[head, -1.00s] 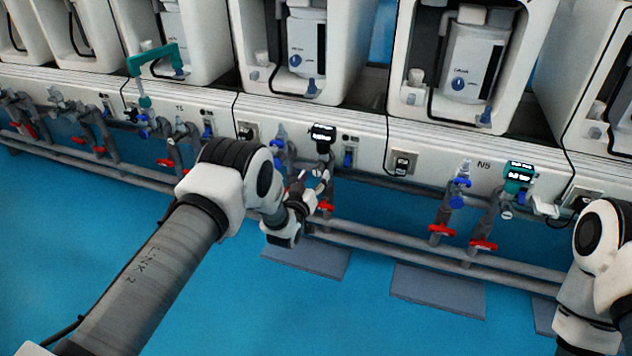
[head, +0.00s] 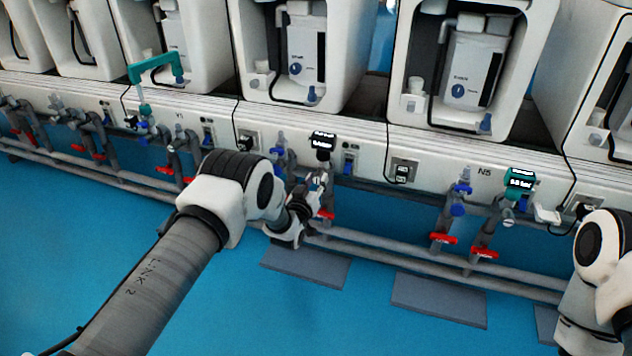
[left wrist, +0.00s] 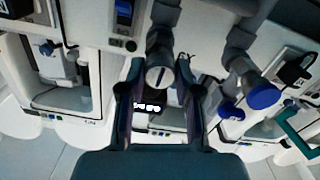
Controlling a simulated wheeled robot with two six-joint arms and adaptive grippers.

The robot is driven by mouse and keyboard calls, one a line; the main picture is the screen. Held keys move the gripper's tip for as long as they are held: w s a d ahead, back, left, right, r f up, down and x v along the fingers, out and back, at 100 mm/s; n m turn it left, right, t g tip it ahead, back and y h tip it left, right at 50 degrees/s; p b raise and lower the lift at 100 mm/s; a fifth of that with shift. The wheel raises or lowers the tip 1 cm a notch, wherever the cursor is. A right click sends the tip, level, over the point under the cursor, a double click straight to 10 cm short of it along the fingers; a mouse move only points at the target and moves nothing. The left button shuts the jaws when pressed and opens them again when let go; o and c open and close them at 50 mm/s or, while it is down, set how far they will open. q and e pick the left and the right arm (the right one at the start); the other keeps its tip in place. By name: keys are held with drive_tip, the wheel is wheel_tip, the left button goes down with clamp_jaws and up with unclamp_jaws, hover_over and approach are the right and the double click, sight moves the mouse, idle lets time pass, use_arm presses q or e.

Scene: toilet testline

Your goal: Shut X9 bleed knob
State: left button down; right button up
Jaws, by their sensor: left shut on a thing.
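My left gripper (head: 317,184) is at a pipe fitting under a black gauge (head: 322,141) with a small lit display. In the left wrist view its two fingers (left wrist: 160,95) stand on either side of a small round grey knob (left wrist: 158,77) with a slot across its face, and they are shut on it. The knob sits on the end of a dark pipe body. The gauge display (left wrist: 148,107) shows between the fingers. No X9 label is legible. In the head view the fingers largely hide the knob. My right gripper is out of view; only its arm shows at the right edge.
Red valve handles (head: 443,238) and blue knobs line the pipes. To the right, a teal gauge (head: 521,180) stands by the N5 label. A large blue knob (left wrist: 264,96) is close beside the gripper in the wrist view. The blue floor (head: 380,325) in front is mostly clear.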

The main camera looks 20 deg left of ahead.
use_arm(q)
drive_tip(key=m, duration=0.4)
drive_tip(key=shift+p, duration=0.3)
drive_tip(key=m, duration=0.4)
drive_tip(key=shift+d+m, duration=0.1)
drive_tip(key=shift+m, duration=0.2)
drive_tip(key=m, duration=0.4)
drive_tip(key=shift+m+p, duration=0.3)
drive_tip(key=shift+p, duration=0.05)
drive_tip(key=m, duration=0.4)
drive_tip(key=shift+f, duration=0.1)
drive_tip(key=shift+m, duration=0.3)
drive_tip(key=c, duration=0.8)
unclamp_jaws()
